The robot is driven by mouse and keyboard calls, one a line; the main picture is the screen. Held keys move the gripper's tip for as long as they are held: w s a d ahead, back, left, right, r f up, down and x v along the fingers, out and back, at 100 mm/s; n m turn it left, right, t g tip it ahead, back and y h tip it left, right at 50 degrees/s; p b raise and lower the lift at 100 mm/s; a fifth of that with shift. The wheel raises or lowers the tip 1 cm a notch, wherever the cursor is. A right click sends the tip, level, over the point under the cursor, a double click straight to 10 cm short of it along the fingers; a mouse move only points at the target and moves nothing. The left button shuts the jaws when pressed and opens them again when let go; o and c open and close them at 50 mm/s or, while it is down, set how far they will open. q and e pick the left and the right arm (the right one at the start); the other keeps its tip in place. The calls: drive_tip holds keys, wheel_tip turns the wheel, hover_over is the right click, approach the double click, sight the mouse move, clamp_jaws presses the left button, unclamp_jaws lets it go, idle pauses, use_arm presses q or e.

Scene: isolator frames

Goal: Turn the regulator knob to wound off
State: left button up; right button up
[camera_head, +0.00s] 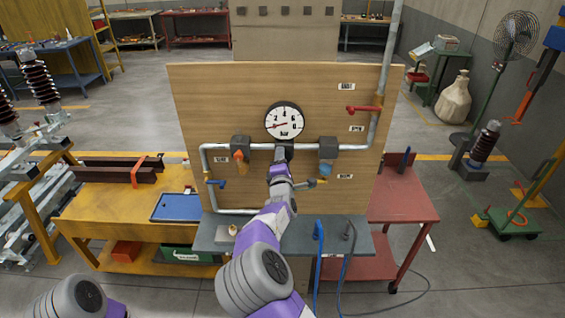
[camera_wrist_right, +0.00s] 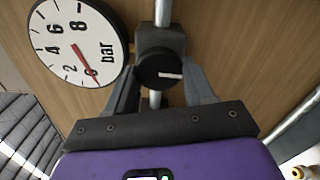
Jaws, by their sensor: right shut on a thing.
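The regulator knob (camera_wrist_right: 160,71) is a round black disc with a white line that points to the right in the right wrist view. It sits on a grey regulator body (camera_wrist_right: 160,38) on the pipe. My right gripper (camera_wrist_right: 161,80) is shut on the knob, one finger on each side. In the head view my right gripper (camera_head: 279,172) reaches the regulator (camera_head: 284,146) below the gauge and hides the knob. The round white pressure gauge (camera_head: 285,122) is marked in bar. In the wrist view, the gauge's (camera_wrist_right: 72,42) red needle points near 0. My left gripper is out of view.
The wooden panel (camera_head: 220,100) carries pipework, an orange-handled valve (camera_head: 239,155), a blue-handled valve (camera_head: 216,183) and a red lever (camera_head: 364,109). A grey shelf (camera_head: 215,239) with hoses lies below. A yellow bench (camera_head: 100,205) and a red table (camera_head: 405,200) stand at the sides.

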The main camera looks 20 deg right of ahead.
drive_tip(key=shift+n, duration=0.4)
drive_tip(key=o, duration=1)
drive_tip(key=b+v, duration=0.1)
drive_tip(key=v, duration=0.6)
drive_tip(key=shift+s, duration=0.3)
